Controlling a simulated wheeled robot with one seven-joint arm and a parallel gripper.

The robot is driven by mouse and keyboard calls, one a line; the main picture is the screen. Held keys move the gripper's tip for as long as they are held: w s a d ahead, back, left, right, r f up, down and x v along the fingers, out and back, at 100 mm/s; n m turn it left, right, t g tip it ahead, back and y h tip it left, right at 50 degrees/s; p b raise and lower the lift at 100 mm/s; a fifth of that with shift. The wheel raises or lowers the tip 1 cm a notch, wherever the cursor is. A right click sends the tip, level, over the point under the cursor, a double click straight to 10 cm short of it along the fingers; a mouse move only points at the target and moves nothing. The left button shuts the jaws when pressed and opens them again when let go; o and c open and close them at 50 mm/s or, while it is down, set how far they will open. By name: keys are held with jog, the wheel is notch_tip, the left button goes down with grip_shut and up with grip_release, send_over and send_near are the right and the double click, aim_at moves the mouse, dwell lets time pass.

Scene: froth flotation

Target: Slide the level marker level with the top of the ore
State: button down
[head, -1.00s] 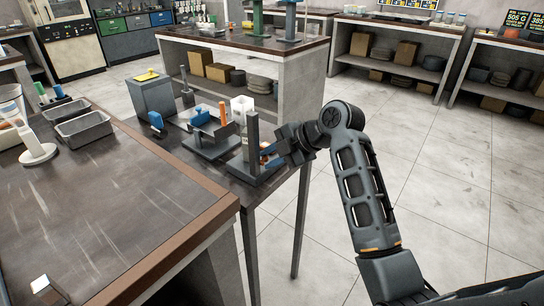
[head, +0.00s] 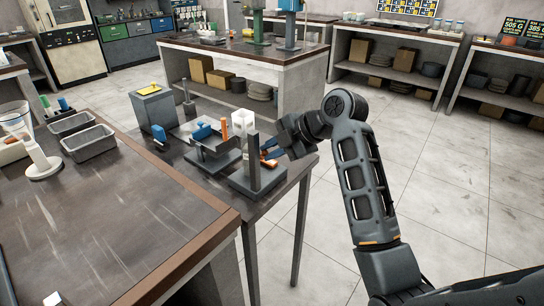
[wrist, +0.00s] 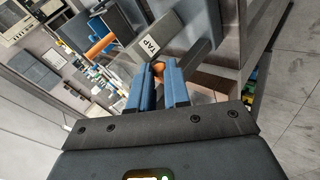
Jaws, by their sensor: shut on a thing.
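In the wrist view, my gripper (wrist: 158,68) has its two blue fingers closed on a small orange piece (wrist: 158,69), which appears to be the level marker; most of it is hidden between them. In the head view, my gripper (head: 268,155) is just right of a dark upright post (head: 254,160) on a flat dark base. A white, square, open-topped vessel (head: 240,132) stands behind the post. I cannot make out the ore or its top in either view. A block labelled TAP (wrist: 152,49) lies just beyond the fingertips in the wrist view.
An orange cylinder (head: 223,128) and a blue part on a dark stand (head: 202,131) stand left of the vessel. A grey box with a yellow top (head: 153,107) is farther back. A brown-edged bench (head: 110,220) fills the left foreground. Open floor lies right.

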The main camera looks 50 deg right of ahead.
jog(key=shift+a+f, duration=0.15)
jog(key=shift+a, duration=0.05)
jog(key=c, duration=1.1)
grip_release()
jog(key=shift+s, duration=0.15)
jog(key=shift+s+d+r, duration=0.15)
jog(key=shift+s+r, duration=0.05)
jog(key=shift+r, duration=0.15)
jog(key=v, duration=0.7)
jog(key=shift+b, duration=0.45)
jog(key=shift+f, duration=0.1)
